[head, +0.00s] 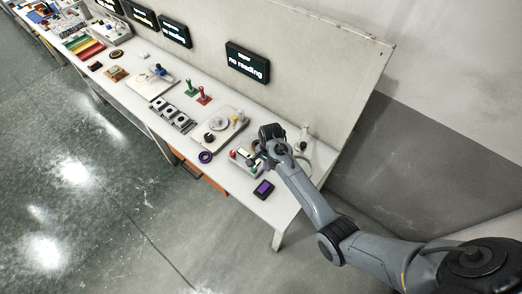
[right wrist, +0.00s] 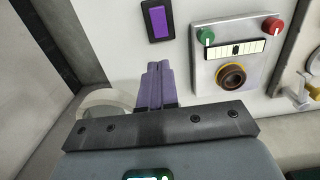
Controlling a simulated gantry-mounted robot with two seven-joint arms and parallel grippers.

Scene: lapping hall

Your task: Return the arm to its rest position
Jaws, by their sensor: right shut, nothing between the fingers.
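My right arm comes in from the lower right of the head view, and its right gripper (head: 262,152) is over the near right end of the long white bench (head: 285,212). In the right wrist view its purple fingers (right wrist: 155,82) are together with nothing between them. They point at the white bench top. A control box (right wrist: 236,52) with a green button, a red button and a dark round knob is to their right. A small device with a purple screen (right wrist: 158,20) lies just beyond them. My left gripper is not in view.
A purple ring (head: 205,157), a plate with a round disc (head: 219,124), red and green handled pieces (head: 203,97) and a row of grey blocks (head: 172,115) stand along the bench. A back panel with dark displays (head: 247,63) rises behind.

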